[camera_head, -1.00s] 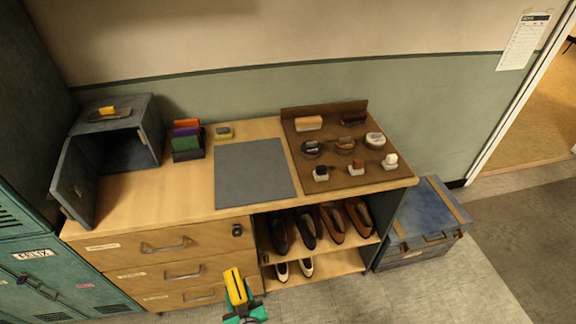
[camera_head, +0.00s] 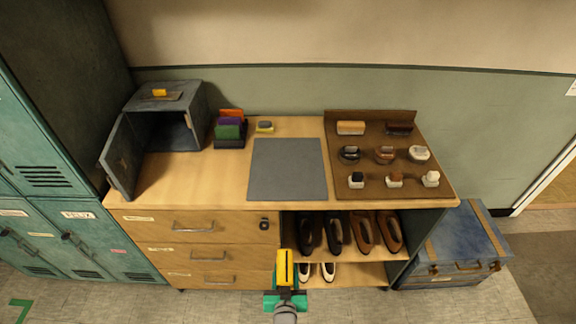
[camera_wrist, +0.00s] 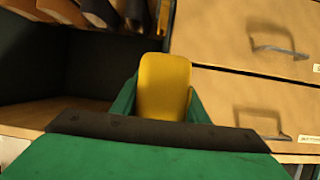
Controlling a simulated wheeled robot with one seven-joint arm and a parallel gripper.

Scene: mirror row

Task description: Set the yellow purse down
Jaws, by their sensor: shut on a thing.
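The yellow purse (camera_head: 285,267) is held upright in my gripper (camera_head: 285,285), which is shut on it. In the wrist view the purse (camera_wrist: 164,86) stands between the green fingers, in front of the cabinet. My gripper is low, in front of the cabinet's open shelves and near the edge of the drawers, apart from the worktop. The lower part of the purse is hidden by the gripper.
A grey mat (camera_head: 287,172) lies bare on the wooden worktop (camera_head: 205,185). An open grey box (camera_head: 170,118), a purse rack (camera_head: 230,133) with orange, purple and green pieces, and a brown brush board (camera_head: 375,158) stand around it. Shoes (camera_head: 335,233) fill the shelves; a blue trunk (camera_head: 460,248) stands right.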

